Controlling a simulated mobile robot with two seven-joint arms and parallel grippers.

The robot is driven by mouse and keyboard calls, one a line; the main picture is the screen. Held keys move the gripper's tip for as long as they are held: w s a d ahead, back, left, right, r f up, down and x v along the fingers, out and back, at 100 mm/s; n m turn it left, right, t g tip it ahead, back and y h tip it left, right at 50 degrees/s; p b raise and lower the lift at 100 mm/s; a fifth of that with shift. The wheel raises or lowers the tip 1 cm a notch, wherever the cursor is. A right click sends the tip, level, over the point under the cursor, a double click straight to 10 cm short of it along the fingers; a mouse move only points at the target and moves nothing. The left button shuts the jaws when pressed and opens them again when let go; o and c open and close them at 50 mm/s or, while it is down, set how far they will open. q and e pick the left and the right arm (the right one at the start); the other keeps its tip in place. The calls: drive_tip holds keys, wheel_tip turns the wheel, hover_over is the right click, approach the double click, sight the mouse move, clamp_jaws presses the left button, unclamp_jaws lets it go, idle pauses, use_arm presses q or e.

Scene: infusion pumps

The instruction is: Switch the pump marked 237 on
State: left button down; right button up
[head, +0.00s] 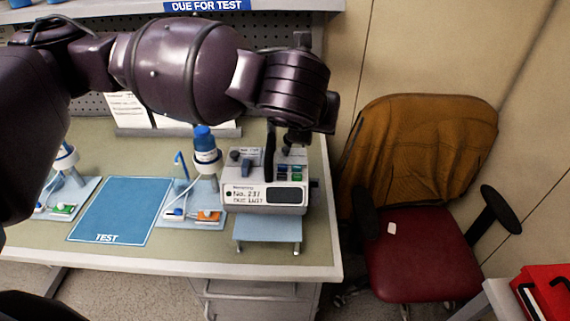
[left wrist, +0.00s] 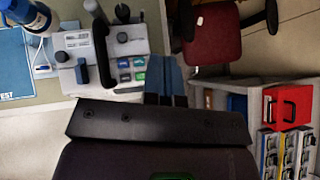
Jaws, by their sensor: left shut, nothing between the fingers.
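The pump marked No. 237 (head: 238,193) is a pale box near the right end of the bench, with a dark display on its front. Its top carries black knobs, an upright black handle and small green and blue buttons. In the left wrist view the pump (left wrist: 75,42) is at the upper left, with the buttons near its right edge. My left gripper (head: 291,143) is shut and empty, above the right rear of the pump. Its fingers (left wrist: 166,66) show just right of the pump in the left wrist view; I cannot tell whether they touch it. My right gripper is not in view.
A blue TEST mat (head: 122,210) lies left of the pump. A blue-capped bottle (head: 206,150) on a small stand is close beside the pump. A red chair (head: 420,265) with a brown jacket stands right of the bench. A red box (head: 545,290) is at the lower right.

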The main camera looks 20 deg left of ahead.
use_arm(q)
drive_tip(key=a+m+y, duration=0.2)
drive_tip(key=m, duration=0.1)
drive_tip(key=s+a+m+y, duration=0.1)
drive_tip(key=a+m, duration=0.1)
drive_tip(key=shift+f+g, duration=0.35)
drive_tip(key=shift+g, duration=0.05)
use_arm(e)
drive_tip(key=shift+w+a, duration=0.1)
use_arm(q)
drive_tip(key=shift+w, duration=0.1)
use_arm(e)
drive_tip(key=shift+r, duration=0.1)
use_arm(q)
drive_tip(key=b, duration=0.4)
hover_over(285, 176)
wheel_tip(285, 176, down, 6)
drive_tip(key=shift+f, duration=1.4)
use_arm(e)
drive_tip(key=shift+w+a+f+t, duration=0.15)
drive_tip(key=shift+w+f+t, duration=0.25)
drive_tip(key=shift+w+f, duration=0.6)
